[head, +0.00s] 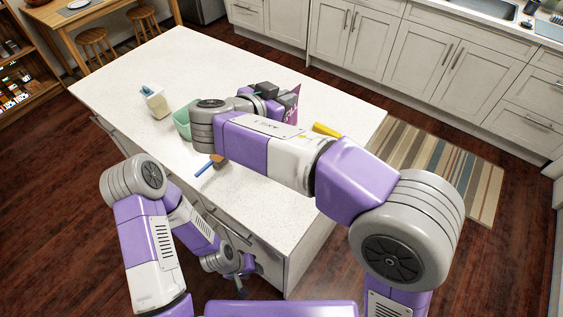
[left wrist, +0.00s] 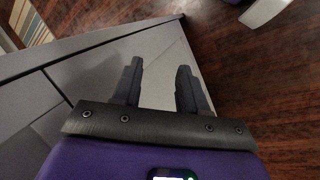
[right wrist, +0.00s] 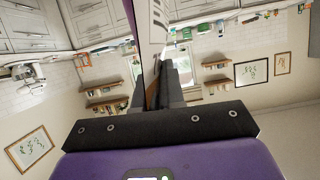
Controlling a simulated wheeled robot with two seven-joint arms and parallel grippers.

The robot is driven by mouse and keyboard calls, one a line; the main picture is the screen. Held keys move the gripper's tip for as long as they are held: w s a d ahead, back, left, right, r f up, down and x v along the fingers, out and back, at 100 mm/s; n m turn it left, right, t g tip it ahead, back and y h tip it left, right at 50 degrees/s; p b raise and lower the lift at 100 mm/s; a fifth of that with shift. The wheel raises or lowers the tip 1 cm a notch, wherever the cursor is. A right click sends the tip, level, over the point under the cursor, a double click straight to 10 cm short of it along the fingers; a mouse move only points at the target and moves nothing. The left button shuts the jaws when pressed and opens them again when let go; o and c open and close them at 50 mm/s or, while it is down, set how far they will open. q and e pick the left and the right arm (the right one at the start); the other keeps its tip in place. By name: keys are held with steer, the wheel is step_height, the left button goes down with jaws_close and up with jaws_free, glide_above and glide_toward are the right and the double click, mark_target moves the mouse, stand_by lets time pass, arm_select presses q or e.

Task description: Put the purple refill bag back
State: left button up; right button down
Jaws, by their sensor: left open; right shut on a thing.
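The purple refill bag (head: 294,104) is above the island counter (head: 215,70) in the head view, partly hidden behind my right arm. My right gripper (head: 280,102) is shut on it. In the right wrist view, the bag's white label and purple edge (right wrist: 153,22) stand beyond the closed fingers (right wrist: 160,78). My left gripper (head: 241,284) is low beside the island's cabinet side. In the left wrist view its fingers (left wrist: 160,88) are apart, with nothing between them. Whether the bag touches the counter is hidden.
A pale bottle (head: 156,103), a green container (head: 182,121), a blue-handled tool (head: 207,166) and a yellow item (head: 326,130) are on the counter. A wooden shelf (head: 45,82) with several items stands at the far left. The counter's far left part is clear.

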steer(key=shift+s+a+f+b, duration=0.1)
steer(key=shift+s+f+b, duration=0.25)
steer(key=shift+b, duration=0.45)
steer(key=shift+f+b, duration=1)
steer(key=shift+f, duration=3.7)
steer(key=shift+f+b, duration=0.2)
steer(key=shift+b, duration=0.1)
steer(key=c, duration=1.2)
jaws_free()
steer(key=shift+c, duration=0.2)
steer(key=shift+r, duration=0.1)
